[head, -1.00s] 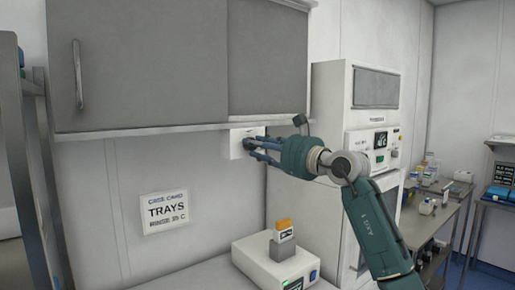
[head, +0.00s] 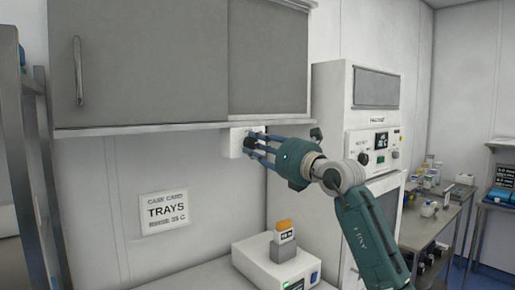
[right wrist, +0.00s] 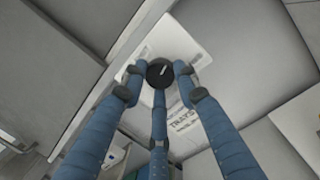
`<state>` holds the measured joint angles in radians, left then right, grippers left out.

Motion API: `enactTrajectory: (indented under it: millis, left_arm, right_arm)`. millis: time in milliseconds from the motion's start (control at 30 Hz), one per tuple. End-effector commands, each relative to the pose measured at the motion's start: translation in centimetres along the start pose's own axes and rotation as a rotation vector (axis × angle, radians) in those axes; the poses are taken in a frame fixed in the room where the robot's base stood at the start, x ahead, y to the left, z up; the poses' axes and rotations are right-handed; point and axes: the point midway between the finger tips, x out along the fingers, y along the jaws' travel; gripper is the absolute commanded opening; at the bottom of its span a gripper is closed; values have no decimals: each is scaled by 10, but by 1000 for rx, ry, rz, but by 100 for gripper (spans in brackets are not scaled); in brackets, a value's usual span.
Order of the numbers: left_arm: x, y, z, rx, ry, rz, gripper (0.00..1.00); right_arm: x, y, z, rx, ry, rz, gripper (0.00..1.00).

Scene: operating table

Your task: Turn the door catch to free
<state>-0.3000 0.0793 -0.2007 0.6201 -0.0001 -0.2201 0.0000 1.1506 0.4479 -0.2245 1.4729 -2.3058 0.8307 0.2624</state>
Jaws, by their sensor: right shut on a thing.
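The door catch is a black round knob (right wrist: 160,72) with a pale mark on it. It sits on a white plate (right wrist: 198,52) under the wall cabinet. In the head view the white catch box (head: 235,143) shows below the cabinet's lower edge, with the knob mostly behind my fingers. My right gripper (head: 252,146) has its blue fingers closed around the knob. In the right wrist view the gripper (right wrist: 160,78) has its fingertips at the knob's rim from several sides. My left gripper is not in view.
The grey cabinet (head: 140,65) hangs just above the catch. A white device (head: 262,262) with an orange-topped item (head: 285,230) stands below on the counter. A tall white machine (head: 335,130) stands right of the catch. A sign reading TRAYS (head: 165,212) is on the wall.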

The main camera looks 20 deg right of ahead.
Motion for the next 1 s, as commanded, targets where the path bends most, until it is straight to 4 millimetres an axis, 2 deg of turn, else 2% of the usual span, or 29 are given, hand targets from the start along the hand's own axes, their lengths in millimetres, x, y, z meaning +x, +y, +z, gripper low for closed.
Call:
enactTrajectory:
  millis: [33, 400, 1000]
  left_arm:
    - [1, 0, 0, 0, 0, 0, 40]
    - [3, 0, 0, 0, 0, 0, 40]
    - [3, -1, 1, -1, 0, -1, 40]
  right_arm:
    - [1, -1, -9, 37, 14, -5, 4]
    - [2, 0, -9, 221, 3, -25, 4]
    - [2, 0, -11, 265, 2, -29, 4]
